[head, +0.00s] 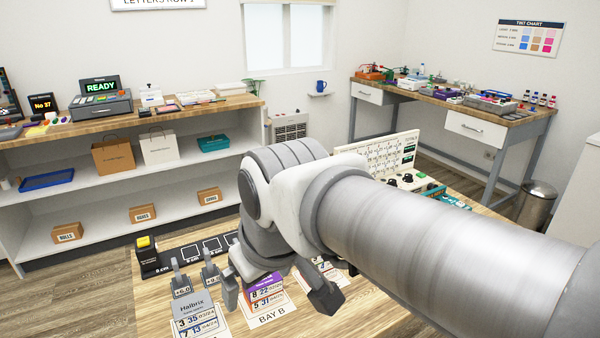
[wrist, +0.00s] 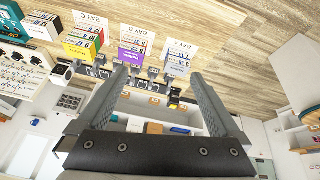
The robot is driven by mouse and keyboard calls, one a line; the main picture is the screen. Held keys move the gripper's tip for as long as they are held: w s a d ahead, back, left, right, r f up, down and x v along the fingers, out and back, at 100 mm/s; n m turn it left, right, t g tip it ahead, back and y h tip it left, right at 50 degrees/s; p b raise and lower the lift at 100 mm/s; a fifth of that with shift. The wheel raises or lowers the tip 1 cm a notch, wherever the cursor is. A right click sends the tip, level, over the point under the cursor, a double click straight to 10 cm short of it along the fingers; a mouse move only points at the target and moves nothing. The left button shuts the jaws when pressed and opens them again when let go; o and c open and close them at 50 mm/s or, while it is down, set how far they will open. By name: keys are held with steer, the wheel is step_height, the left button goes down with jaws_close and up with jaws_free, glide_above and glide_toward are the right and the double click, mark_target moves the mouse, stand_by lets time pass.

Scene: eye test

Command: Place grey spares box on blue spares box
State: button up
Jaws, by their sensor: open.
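The grey spares box (head: 187,303), pale and marked "Halbrix", lies on the wooden table at front left in the head view. In the wrist view a pale grey box (wrist: 177,66) stands by the BAY A card. No box is clearly the blue spares box; a blue-teal box (wrist: 11,10) at the top left of the wrist view may be it, and my arm hides part of the table in the head view. My gripper (head: 277,292) is open over the table, right of the grey box. Its fingers (wrist: 158,72) are apart with nothing held between them in the wrist view.
A purple box (head: 266,284) stands by the BAY B card, close to my gripper. A yellow box (wrist: 78,48) stands near BAY C. Small grey weights (head: 211,274) and a black block with a yellow top (head: 146,257) stand behind the grey box. A panel (head: 385,155) stands farther back.

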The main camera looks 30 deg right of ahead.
steer(key=shift+s+d+f+m+t, duration=0.15)
steer(key=shift+s+f+m, duration=0.1)
steer(key=shift+s+m, duration=0.4)
steer(key=shift+s+d+f+m+t, duration=0.2)
steer(key=shift+s+m, duration=0.25)
steer(key=shift+s, duration=0.4)
